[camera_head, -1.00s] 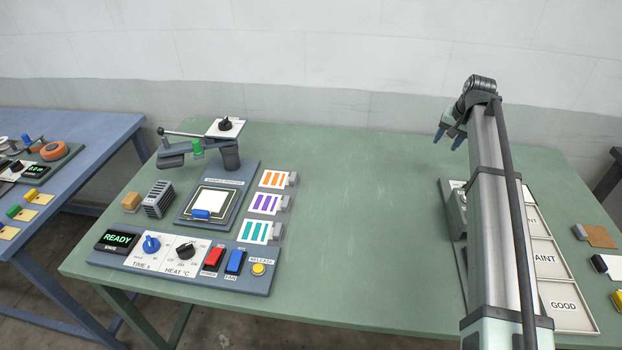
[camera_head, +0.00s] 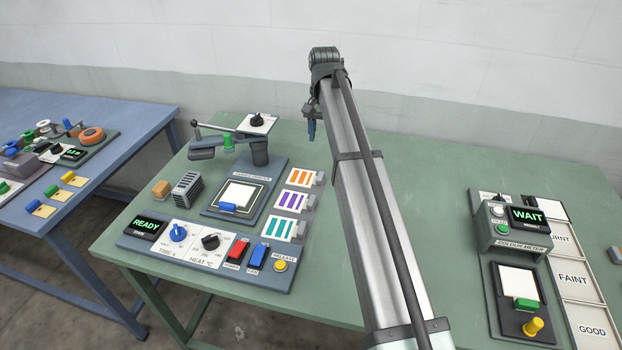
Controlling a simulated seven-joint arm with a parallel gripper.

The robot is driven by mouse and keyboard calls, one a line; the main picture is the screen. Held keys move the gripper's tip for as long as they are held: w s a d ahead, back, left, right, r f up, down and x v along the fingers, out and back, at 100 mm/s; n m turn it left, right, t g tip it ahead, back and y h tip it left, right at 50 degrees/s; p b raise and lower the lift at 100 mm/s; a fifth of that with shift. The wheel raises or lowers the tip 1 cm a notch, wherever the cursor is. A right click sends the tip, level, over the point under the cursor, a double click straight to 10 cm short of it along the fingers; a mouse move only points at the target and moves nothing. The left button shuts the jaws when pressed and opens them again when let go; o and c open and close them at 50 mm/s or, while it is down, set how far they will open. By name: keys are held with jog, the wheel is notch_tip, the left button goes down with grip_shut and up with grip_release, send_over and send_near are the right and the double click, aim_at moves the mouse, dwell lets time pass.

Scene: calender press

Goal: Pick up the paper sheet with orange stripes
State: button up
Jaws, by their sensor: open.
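The paper sheet with orange stripes (camera_head: 301,177) lies on the green table, at the back of a column of three striped sheets right of the press. It has a grey block at its right edge. The sheet with purple stripes (camera_head: 290,201) and the sheet with teal stripes (camera_head: 279,228) lie in front of it. My gripper (camera_head: 311,130) is up above the back of the table, behind and slightly right of the orange-striped sheet, apart from it. It is open; its fingers point down and look small, and I see nothing between them.
The press (camera_head: 265,165) with its raised lever arm stands left of the sheets. A control panel (camera_head: 190,257) reading READY lies in front. A colour meter (camera_head: 513,228) reading WAIT and a tray with FAINT and GOOD compartments (camera_head: 580,285) are at the right.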

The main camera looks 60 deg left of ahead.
send_over(321, 173)
jog(key=s, duration=0.1)
notch_tip(321, 173, down, 8)
jog(key=shift+d+r, duration=0.15)
jog(key=shift+w+f, duration=0.2)
jog(key=shift+f, duration=0.8)
jog(key=shift+w+f, duration=0.15)
jog(key=shift+f, duration=0.9)
jog(key=shift+w+f, duration=0.2)
jog(key=shift+f, duration=0.8)
grip_shut()
